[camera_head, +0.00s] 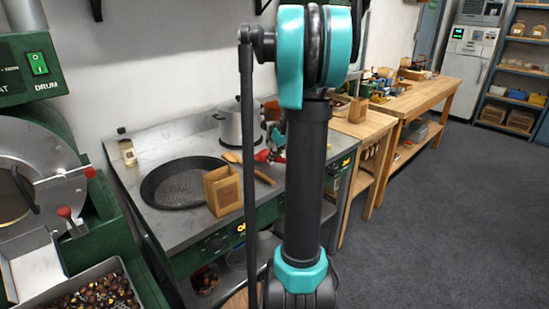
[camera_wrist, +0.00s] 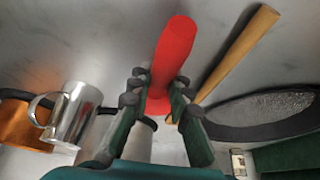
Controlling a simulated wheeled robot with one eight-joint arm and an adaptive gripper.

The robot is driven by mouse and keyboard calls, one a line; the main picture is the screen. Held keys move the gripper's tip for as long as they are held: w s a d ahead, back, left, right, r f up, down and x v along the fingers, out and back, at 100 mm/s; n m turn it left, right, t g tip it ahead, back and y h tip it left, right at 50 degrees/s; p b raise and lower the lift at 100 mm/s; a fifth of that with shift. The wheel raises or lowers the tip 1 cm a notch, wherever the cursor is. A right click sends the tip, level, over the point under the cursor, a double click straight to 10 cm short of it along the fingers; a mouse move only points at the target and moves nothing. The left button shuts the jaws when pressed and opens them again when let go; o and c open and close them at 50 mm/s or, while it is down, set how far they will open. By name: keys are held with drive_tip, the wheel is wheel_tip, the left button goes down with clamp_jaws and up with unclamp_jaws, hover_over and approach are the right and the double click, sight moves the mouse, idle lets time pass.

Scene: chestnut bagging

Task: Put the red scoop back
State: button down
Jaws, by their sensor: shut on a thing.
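The red scoop (camera_wrist: 172,50) is in the wrist view, its rounded red handle between the two dark fingers of my gripper (camera_wrist: 158,92). The fingers are shut on it. The rest of the scoop is mostly hidden behind the fingers. In the head view a bit of the red scoop (camera_head: 264,156) shows over the steel worktop, just left of my arm. My gripper there is largely hidden behind my arm. I cannot tell whether the scoop touches the worktop.
A dark perforated pan (camera_head: 180,185), a brown box (camera_head: 222,190) and a long wooden handle (camera_wrist: 236,52) are close by. A steel pot (camera_head: 239,126) stands behind. A metal mug (camera_wrist: 76,112) shows in the wrist view. Bare steel lies front left of the pan.

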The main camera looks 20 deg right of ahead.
drive_tip(key=shift+f, duration=0.5)
drive_tip(key=c, duration=1.3)
unclamp_jaws()
drive_tip(key=shift+c, duration=0.2)
drive_tip(key=v, duration=1.2)
drive_tip(key=shift+w, duration=0.1)
drive_tip(key=shift+r, duration=0.1)
